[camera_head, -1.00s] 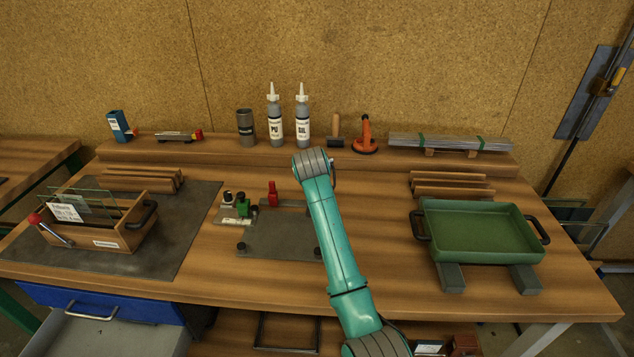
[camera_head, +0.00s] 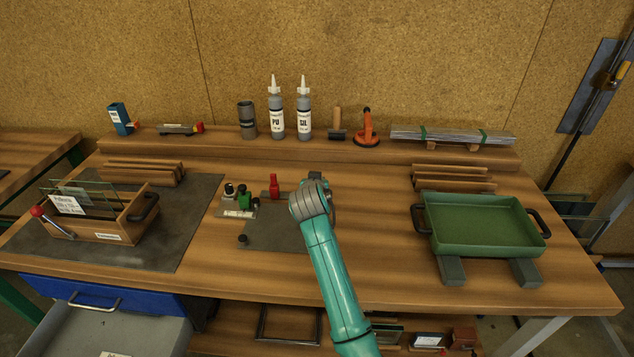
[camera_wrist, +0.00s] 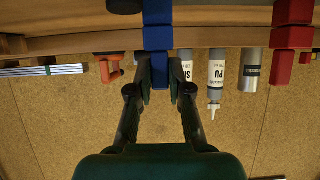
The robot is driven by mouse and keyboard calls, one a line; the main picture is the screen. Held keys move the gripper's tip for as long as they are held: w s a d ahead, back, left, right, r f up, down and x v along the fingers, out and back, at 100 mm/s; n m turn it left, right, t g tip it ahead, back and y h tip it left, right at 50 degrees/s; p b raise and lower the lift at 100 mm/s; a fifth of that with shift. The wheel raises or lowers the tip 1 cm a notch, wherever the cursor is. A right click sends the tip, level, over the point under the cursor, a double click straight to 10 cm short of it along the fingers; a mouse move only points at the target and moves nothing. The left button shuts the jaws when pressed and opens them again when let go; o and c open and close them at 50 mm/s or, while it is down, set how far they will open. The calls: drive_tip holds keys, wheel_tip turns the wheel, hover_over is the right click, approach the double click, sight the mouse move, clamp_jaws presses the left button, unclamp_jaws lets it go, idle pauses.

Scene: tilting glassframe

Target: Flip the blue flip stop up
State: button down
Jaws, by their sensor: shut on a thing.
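The blue flip stop (camera_wrist: 157,38) fills the top middle of the wrist view, which is upside down. My gripper (camera_wrist: 160,80) has its two dark fingers on either side of the stop's narrow end and is shut on it. The stop appears lined up much like the red stop (camera_wrist: 292,37) at the right of that view. In the head view my arm hides the blue stop and most of my gripper. There the red stop (camera_head: 274,187) stands upright at the back of the grey plate (camera_head: 265,238).
Two bottles (camera_head: 277,118) stand on the rear shelf, near an orange suction lifter (camera_head: 367,130). A green tray (camera_head: 483,247) sits at the right, and a wooden glass box (camera_head: 108,228) at the left. Bare tabletop lies between my arm and the tray.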

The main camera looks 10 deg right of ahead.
drive_tip(key=c, duration=1.1)
unclamp_jaws()
drive_tip(key=v, duration=1.2)
